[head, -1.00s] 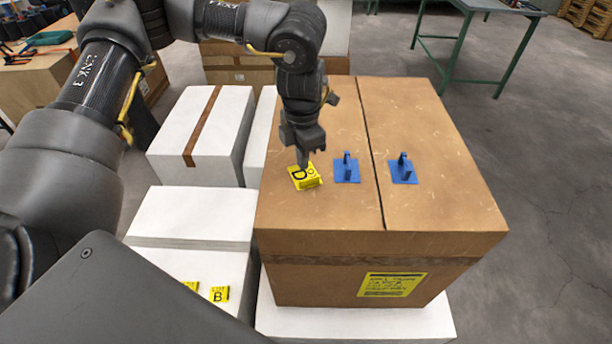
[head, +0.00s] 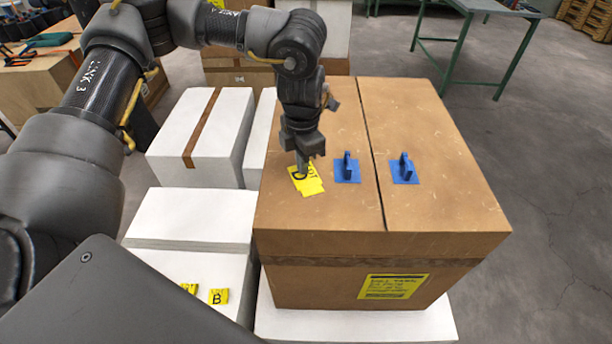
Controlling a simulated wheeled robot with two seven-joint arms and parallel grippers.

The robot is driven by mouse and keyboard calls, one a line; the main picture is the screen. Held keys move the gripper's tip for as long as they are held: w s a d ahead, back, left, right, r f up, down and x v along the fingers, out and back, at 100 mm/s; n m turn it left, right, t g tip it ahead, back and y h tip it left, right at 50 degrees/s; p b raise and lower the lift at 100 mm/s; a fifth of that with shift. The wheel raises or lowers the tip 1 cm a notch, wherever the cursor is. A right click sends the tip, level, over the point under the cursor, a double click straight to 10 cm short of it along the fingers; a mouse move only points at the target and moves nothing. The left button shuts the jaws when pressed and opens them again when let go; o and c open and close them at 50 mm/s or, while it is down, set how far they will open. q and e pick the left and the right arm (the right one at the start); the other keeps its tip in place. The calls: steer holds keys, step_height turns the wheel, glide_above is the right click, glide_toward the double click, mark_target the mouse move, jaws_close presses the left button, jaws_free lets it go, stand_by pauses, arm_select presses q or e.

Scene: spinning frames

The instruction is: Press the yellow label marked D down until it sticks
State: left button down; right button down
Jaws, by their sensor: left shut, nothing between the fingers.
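The yellow label marked D (head: 311,187) lies on top of the large brown cardboard box (head: 430,160), near its left edge. My left gripper (head: 302,172) is shut and points straight down, with its fingertips over the far part of the label, seemingly touching it. The fingers hide part of the lettering. The label looks nearly flat on the box top; I cannot tell whether every edge lies down. My right gripper is not in view.
Two blue hooks (head: 347,168) (head: 404,169) stand on the box top right of the label. A yellow label marked B (head: 219,296) lies on a white box (head: 190,260) at lower left. A larger yellow label (head: 393,287) is on the brown box's front.

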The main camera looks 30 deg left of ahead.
arm_select(q)
step_height(320, 180, up, 8)
steer(key=p, duration=0.6)
steer(key=shift+f, duration=0.1)
stand_by(0.6)
